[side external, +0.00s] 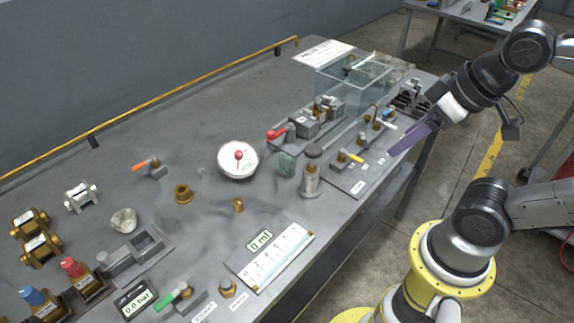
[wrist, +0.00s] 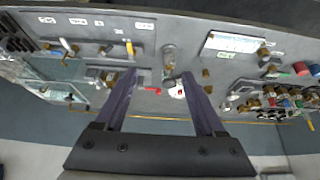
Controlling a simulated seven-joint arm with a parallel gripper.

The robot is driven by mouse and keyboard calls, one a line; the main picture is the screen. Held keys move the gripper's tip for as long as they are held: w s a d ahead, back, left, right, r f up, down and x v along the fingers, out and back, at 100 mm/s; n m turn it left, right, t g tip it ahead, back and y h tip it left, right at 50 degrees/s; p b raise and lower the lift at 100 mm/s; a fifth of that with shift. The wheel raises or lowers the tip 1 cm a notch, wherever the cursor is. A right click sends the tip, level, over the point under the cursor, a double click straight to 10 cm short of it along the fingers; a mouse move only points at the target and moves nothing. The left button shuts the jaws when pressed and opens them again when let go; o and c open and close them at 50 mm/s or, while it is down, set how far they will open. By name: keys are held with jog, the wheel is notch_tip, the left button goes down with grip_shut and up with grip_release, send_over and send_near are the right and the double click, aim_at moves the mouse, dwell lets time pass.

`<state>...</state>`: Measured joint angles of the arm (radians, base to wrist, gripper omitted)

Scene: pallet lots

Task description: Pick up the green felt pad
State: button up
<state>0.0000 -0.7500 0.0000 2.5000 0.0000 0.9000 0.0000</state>
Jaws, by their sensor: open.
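A small mottled green piece (side external: 286,164), which looks like the green felt pad, is on the grey bench between the white round dial and a grey metal cylinder. I cannot make it out clearly in the wrist view. My gripper (side external: 408,140) is raised over the bench's right edge, to the right of the green piece and well apart from it. In the wrist view my gripper (wrist: 160,75) shows two long purple fingers spread apart with nothing held between them.
The white dial (side external: 238,170) with a red knob and the upright metal cylinder (side external: 310,180) flank the green piece. A plate with a yellow-handled valve (side external: 350,157) and a clear glass tank (side external: 352,82) stand toward the right and back. The bench middle (side external: 130,180) has free patches.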

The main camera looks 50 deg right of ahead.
jog(key=shift+o, duration=1.2)
